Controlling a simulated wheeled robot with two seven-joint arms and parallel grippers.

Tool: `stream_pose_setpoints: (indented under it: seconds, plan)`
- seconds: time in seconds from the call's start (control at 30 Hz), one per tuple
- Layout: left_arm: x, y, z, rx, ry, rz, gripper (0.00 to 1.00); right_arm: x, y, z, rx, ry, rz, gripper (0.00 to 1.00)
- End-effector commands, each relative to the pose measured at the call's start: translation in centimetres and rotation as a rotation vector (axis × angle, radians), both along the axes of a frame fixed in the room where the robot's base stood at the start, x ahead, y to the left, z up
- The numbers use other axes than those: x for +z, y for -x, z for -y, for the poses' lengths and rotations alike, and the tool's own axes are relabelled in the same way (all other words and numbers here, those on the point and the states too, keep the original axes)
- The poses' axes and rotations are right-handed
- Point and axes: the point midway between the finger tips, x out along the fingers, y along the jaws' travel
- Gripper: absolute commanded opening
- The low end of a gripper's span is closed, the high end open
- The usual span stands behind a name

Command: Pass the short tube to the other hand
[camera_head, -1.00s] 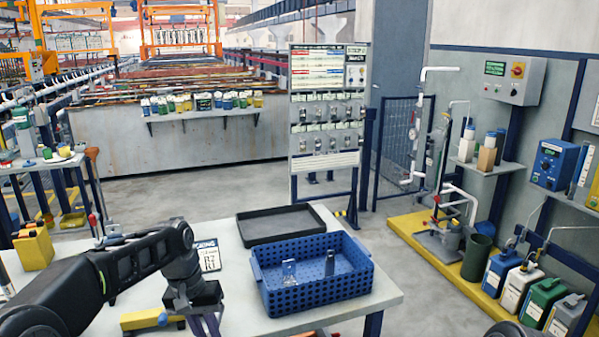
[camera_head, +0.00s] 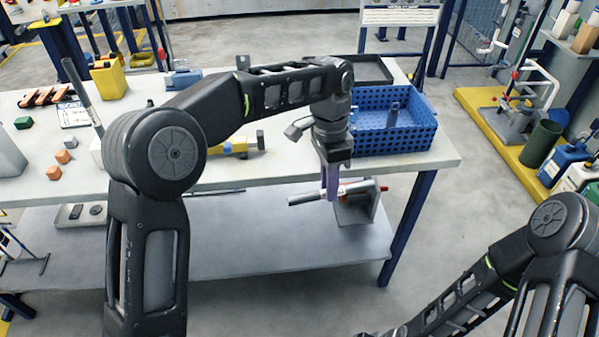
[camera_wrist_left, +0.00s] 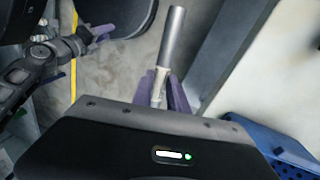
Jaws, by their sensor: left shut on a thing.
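My left gripper (camera_head: 332,194) is shut on the short tube (camera_head: 306,199), a grey metallic cylinder held roughly level just off the front edge of the table. In the left wrist view the tube (camera_wrist_left: 174,38) sticks out from between the purple fingers (camera_wrist_left: 160,90). My right arm enters the head view at the lower right, but its gripper is out of that frame. The right gripper (camera_wrist_left: 100,32) shows small at the upper left of the left wrist view, apart from the tube. Its jaw opening is too small to judge.
The blue perforated basket (camera_head: 395,142) stands on the table's right end, with a dark tray (camera_head: 355,70) behind it. A grey device (camera_head: 357,207) is on the lower shelf (camera_head: 250,245) behind the tube.

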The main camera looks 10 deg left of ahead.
Motion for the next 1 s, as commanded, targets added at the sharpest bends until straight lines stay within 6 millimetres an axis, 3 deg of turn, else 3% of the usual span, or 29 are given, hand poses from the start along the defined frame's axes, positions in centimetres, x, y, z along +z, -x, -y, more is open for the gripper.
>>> stream_pose_setpoints:
  seconds: [0.07, 0.2, 0.77, 0.87, 1.0]
  plan:
    - [0.0, 0.4, 1.5, -0.106, 0.0, -0.001, 0.0, 0.0, 0.0, 0.0, 0.0, 0.0, 0.0, 0.41]
    - [0.1, 0.6, 2.5, -0.187, -0.001, 0.002, 0.0, 0.0, 0.0, 0.0, 0.0, 0.0, 0.0, 0.41]
    - [0.1, 0.7, 2.6, -0.201, 0.001, 0.0, 0.0, 0.1, -0.2, 0.1, -0.005, 0.001, 0.004, 0.45]
    - [0.1, 0.7, 2.6, -0.2, 0.0, 0.0, 0.0, 0.5, -1.2, 0.6, -0.017, 0.005, 0.023, 0.45]
    - [0.1, 0.7, 2.6, -0.2, 0.0, 0.0, 0.0, 1.7, -4.4, 2.0, -0.056, 0.02, 0.089, 0.45]
